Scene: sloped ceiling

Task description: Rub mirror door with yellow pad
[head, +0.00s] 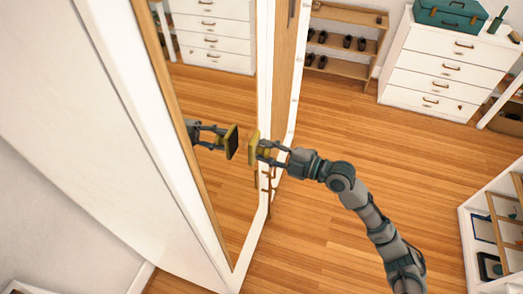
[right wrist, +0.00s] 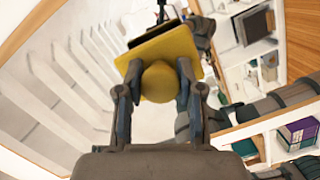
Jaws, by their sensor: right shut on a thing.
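The mirror door (head: 212,95) stands tall at the left of the head view, with a wooden edge and white frame. The yellow pad (head: 253,146) is upright in front of the glass near its right side. My right gripper (head: 262,149) is shut on the pad; in the right wrist view the fingers (right wrist: 160,84) clasp its round yellow knob (right wrist: 159,82). The pad's reflection, with a dark face, shows in the glass to the left. A gap shows between pad and reflection, so the pad looks apart from the glass. My left gripper is not in view.
A white drawer chest (head: 440,72) with a teal toolbox (head: 450,14) stands at the back right. A wooden shoe rack (head: 345,43) is at the back. A white shelf unit (head: 480,235) stands at the right. The wooden floor (head: 330,120) between is clear.

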